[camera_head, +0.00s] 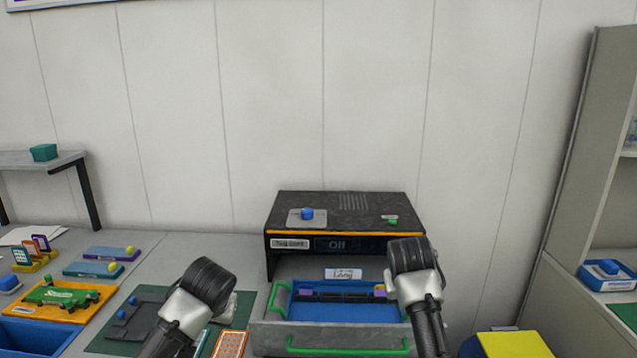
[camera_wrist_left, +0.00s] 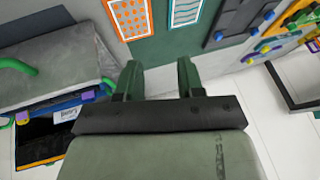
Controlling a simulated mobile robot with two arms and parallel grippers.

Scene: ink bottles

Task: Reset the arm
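My left arm (camera_head: 205,285) comes in from the lower left in the head view, its black rounded joint raised over the desk. Its fingers do not show there. In the left wrist view my left gripper (camera_wrist_left: 159,82) has its two dark green fingers apart, with nothing between them. The gripper is above the desk near an orange-bordered card (camera_wrist_left: 129,16) and a blue-bordered card (camera_wrist_left: 185,11). My right arm (camera_head: 412,258) rises in front of the right side of the drawer; its gripper fingers are not in view.
An open drawer with a green handle (camera_head: 346,350) and blue tray (camera_head: 345,311) sticks out below a black machine (camera_head: 340,212). A small shelf (camera_head: 40,160) stands at left. A tall grey cabinet (camera_head: 580,170) stands at right, near a yellow block (camera_head: 513,345).

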